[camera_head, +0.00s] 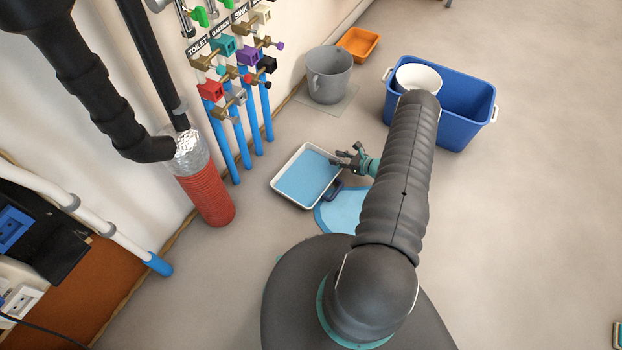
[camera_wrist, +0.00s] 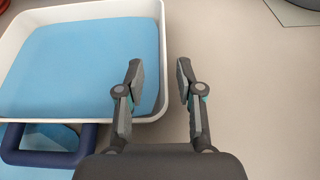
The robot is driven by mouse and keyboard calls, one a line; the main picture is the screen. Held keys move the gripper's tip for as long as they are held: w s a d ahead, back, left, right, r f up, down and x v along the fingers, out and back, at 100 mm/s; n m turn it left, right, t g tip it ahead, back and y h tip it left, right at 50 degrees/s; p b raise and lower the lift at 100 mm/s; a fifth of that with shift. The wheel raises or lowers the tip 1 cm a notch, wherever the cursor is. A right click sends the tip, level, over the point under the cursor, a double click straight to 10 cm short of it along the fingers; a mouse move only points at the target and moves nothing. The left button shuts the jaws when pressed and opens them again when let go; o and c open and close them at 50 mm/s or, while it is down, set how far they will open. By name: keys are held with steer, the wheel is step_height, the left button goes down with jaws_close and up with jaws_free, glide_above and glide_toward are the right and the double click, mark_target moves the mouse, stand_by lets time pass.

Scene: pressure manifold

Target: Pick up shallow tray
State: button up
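The shallow tray (camera_head: 288,190) is white and rectangular with a blue inside, and lies on the floor near the pipe wall. In the wrist view its white rim (camera_wrist: 100,10) fills the upper left. A dark blue handle (camera_head: 332,192) sits at its near side and also shows in the wrist view (camera_wrist: 50,158). My gripper (camera_head: 343,158) is at the tray's right edge. In the wrist view my gripper (camera_wrist: 158,75) is open, with the left finger over the tray's right rim and the right finger outside it. Nothing is between the fingers except rim edge and floor; contact cannot be told.
A light blue patch (camera_head: 341,210) lies on the floor beside the tray. A grey bucket (camera_head: 328,75), an orange tray (camera_head: 358,43) and a blue bin (camera_head: 462,105) stand farther back. A red hose (camera_head: 207,195) and blue pipes (camera_head: 222,150) are at left.

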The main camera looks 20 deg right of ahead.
steer(key=x, duration=0.4)
steer(key=shift+w+d+r, duration=0.1)
steer(key=shift+w+r, duration=0.15)
steer(key=shift+r, duration=0.05)
jaws_close()
steer(key=shift+r, duration=0.2)
